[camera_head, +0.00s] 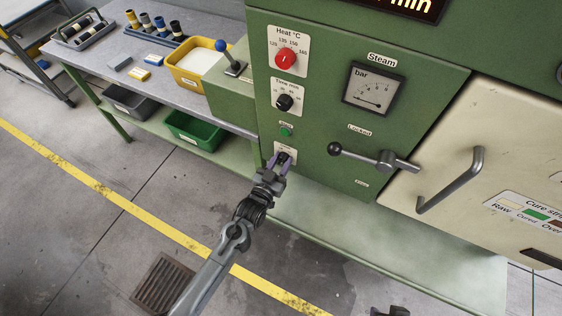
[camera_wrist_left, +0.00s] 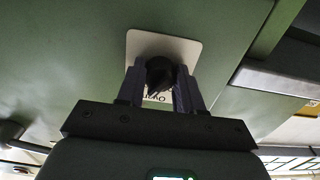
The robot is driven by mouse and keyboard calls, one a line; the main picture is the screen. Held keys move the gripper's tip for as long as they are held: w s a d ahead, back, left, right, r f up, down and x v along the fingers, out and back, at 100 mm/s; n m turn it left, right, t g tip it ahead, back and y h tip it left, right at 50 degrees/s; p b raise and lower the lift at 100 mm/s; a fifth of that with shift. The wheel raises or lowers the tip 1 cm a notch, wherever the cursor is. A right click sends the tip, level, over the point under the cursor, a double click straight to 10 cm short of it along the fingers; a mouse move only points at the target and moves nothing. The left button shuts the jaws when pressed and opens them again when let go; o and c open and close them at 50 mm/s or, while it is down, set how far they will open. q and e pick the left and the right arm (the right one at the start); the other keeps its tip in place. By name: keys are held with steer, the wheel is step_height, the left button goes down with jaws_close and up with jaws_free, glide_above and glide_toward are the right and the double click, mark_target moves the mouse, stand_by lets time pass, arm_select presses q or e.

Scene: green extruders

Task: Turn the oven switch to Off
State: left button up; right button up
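The oven switch is a small dark knob (camera_head: 284,156) on a white plate low on the green oven panel, below a green button. My left gripper (camera_head: 279,162) reaches up to it, with one finger on each side. In the left wrist view the black knob (camera_wrist_left: 160,72) sits between the fingertips (camera_wrist_left: 161,80), which look closed against its sides. The plate's lettering is mostly covered, so I cannot read which position the knob points to. A dark piece at the bottom edge appears to be my right gripper (camera_head: 390,311), mostly cut off.
A red heat dial (camera_head: 285,59), a black time knob (camera_head: 284,102) and the green button (camera_head: 285,132) sit above the switch. A lever with a ball end (camera_head: 375,159) and the cream door's handle (camera_head: 453,181) stick out to the right. A workbench (camera_head: 140,50) stands left.

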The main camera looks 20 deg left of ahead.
arm_select(q)
steer(key=shift+c, duration=1.4)
steer(key=shift+r+n+p, duration=0.15)
steer(key=shift+n+p, duration=0.4)
steer(key=shift+n, duration=0.15)
steer(key=n+p, duration=0.2)
steer(key=n, duration=0.1)
steer(key=n+p, duration=0.1)
steer(key=n, duration=0.2)
steer(key=shift+d+n+p, duration=0.1)
steer(key=shift+n+p, duration=0.2)
steer(key=shift+n, duration=0.1)
steer(key=shift+n+p, duration=0.7)
steer(key=shift+n, duration=1.1)
